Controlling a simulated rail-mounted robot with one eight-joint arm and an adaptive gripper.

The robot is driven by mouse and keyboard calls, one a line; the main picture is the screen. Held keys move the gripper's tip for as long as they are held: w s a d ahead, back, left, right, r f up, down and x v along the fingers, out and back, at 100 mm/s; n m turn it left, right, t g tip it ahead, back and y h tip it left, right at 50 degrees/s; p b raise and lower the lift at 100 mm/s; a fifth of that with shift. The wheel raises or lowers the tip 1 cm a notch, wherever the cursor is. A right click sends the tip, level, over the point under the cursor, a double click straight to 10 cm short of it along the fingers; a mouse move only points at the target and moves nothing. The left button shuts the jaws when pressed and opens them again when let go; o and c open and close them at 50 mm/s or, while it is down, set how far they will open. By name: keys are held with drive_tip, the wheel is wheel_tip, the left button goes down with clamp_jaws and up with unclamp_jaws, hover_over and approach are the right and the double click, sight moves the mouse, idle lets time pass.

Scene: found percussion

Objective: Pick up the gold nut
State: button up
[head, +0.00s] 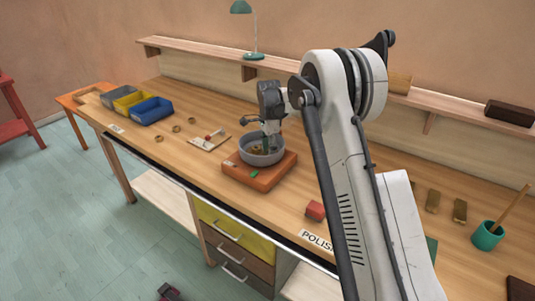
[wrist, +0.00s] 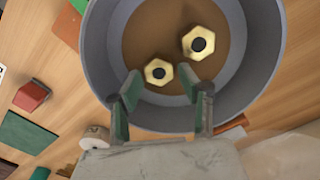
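Two gold hex nuts lie in a round grey bowl with a brown bottom. In the wrist view one gold nut (wrist: 158,72) appears between my fingertips, and the other gold nut (wrist: 199,43) lies farther up and right. The bowl (wrist: 262,80) also shows in the head view (head: 278,154), on an orange base (head: 236,176). My gripper (wrist: 159,78) points down into the bowl, its green-padded fingers apart with nothing held. It also shows in the head view (head: 267,146). I cannot tell how far the fingertips are above the nearer nut.
Grey, yellow and blue bins (head: 153,110) stand at the bench's left end. Several small rings and a small board (head: 209,140) lie between bins and bowl. A red block (head: 315,210) is at the front edge. A teal cup (head: 487,236) stands right. The bowl's wall surrounds my fingers.

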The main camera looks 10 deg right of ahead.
drive_tip(key=shift+f, duration=0.7)
drive_tip(key=shift+c, duration=0.5)
clamp_jaws()
drive_tip(key=shift+r, duration=0.15)
